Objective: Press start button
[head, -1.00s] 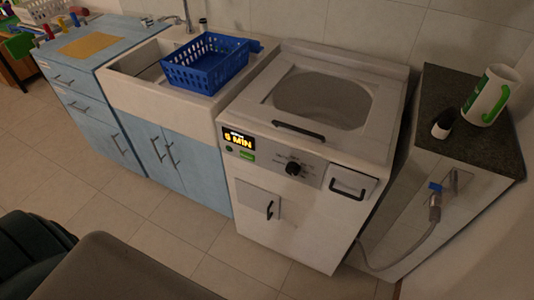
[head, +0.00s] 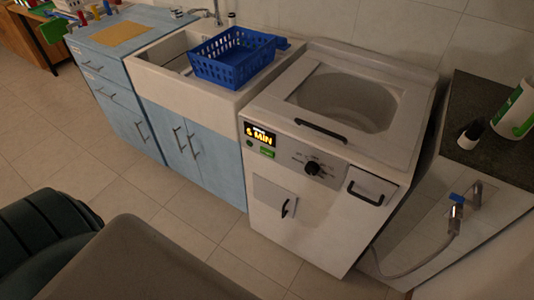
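A white top-loading washing machine (head: 318,205) stands right of centre in the head view, with its round lid closed or clear on top. Its front panel has a lit display (head: 260,134) reading "6 MIN" in yellow. Just below the display is a small green button (head: 267,153), with a smaller dark green dot to its left. A black dial (head: 313,168) sits to the right on the panel. Neither of my grippers shows in the head view.
A blue basket (head: 235,57) sits over the white sink (head: 185,93) left of the machine. A dark counter (head: 480,150) with a white and green container (head: 517,110) stands right, with a hose and tap on its side.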

